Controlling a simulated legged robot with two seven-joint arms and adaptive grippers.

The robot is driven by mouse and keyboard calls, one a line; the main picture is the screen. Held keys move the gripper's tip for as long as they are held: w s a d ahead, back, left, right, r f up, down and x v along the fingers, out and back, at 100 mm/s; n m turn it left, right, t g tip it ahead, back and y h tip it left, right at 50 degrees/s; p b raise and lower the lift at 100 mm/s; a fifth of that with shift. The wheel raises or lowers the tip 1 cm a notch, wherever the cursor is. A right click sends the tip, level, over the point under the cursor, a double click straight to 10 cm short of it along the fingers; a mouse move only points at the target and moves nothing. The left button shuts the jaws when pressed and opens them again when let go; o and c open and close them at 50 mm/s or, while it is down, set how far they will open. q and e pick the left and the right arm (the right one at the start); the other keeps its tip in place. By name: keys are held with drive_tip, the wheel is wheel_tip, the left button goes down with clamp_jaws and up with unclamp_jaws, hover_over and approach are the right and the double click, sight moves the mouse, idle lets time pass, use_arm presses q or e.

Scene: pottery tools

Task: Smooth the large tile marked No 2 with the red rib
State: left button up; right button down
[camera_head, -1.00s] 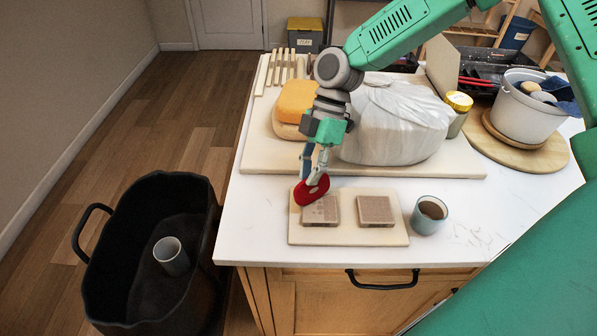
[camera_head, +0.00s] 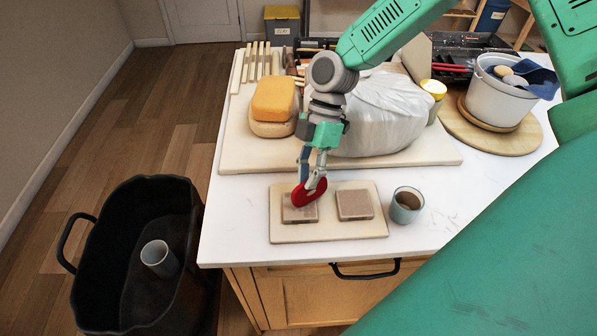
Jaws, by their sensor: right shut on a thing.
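My right gripper (camera_head: 311,178) is shut on the red rib (camera_head: 309,193), a flat rounded red piece. The rib's lower edge is at the far part of the left tile (camera_head: 299,210), touching it or just above; I cannot tell which. A second tile (camera_head: 354,204) of similar size lies to the right of it. Both tiles are brownish and square, and lie on a pale board (camera_head: 330,232). The marks on the tiles are too small to read, so I cannot tell which is No 2. My left gripper is not in view.
A cup of brown liquid (camera_head: 406,204) stands right of the board. Behind are a bagged clay block (camera_head: 385,115), a yellow sponge (camera_head: 275,98) and a white bucket (camera_head: 497,98). A black bin (camera_head: 90,285) stands on the floor at left.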

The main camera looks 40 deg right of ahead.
drive_tip(key=shift+s+d+f, duration=0.2)
drive_tip(key=shift+s+f, duration=0.05)
drive_tip(key=shift+s, duration=0.2)
drive_tip(key=shift+s+d+f, duration=0.15)
drive_tip(key=shift+s+f, duration=0.05)
drive_tip(key=shift+s, duration=0.2)
drive_tip(key=shift+s+a+r+p, duration=0.1)
drive_tip(key=shift+s+a+p, duration=0.15)
drive_tip(key=shift+s+p, duration=0.35)
drive_tip(key=shift+s+a+r+p, duration=0.15)
drive_tip(key=shift+s+p, duration=0.25)
drive_tip(key=shift+s, duration=0.6)
drive_tip(key=shift+r, duration=0.15)
wheel_tip(320, 180, up, 2)
drive_tip(key=shift+w+r+p, duration=0.1)
drive_tip(key=shift+w+p, duration=0.05)
drive_tip(key=shift+p, duration=0.55)
